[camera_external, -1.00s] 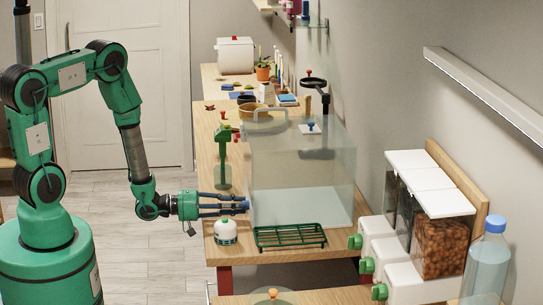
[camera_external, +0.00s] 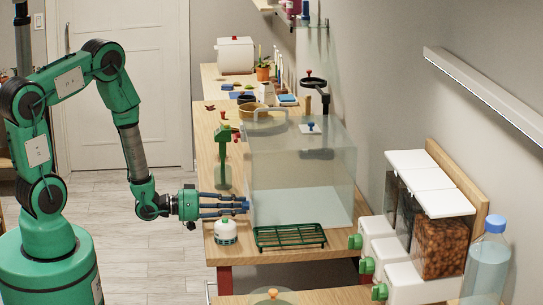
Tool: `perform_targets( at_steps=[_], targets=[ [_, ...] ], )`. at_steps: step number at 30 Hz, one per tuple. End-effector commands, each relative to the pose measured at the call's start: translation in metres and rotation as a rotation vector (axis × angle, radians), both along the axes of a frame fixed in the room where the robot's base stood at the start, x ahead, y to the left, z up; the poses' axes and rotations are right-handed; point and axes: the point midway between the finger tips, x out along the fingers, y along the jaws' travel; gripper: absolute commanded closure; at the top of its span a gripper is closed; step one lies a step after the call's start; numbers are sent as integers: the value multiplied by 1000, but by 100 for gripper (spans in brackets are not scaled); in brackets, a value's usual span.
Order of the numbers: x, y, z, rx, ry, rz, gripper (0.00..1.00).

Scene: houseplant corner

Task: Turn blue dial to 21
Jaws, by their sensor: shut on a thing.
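The blue dial (camera_external: 245,205) sits low on the near left side of a clear glass-walled box (camera_external: 300,165) on the wooden bench. My gripper (camera_external: 238,206) reaches it from the left with its fingers level. The gripper is shut on the dial. Most of the dial is hidden by the fingers. Its markings are too small to read in this view.
A green wire rack (camera_external: 290,236) lies in front of the box. A green stand (camera_external: 223,160) is behind my gripper. White bins with green knobs (camera_external: 375,250) are at the right.

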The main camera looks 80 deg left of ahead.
Motion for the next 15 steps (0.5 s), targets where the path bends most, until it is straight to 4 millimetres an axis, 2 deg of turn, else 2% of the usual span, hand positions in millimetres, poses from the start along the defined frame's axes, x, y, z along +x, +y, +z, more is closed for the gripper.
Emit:
perform_targets(
  at_steps=[1,15],
  targets=[
    [-1,-2,-5,42,5,-2,100],
    [-2,-2,-6,487,6,-2,100]
  ],
)
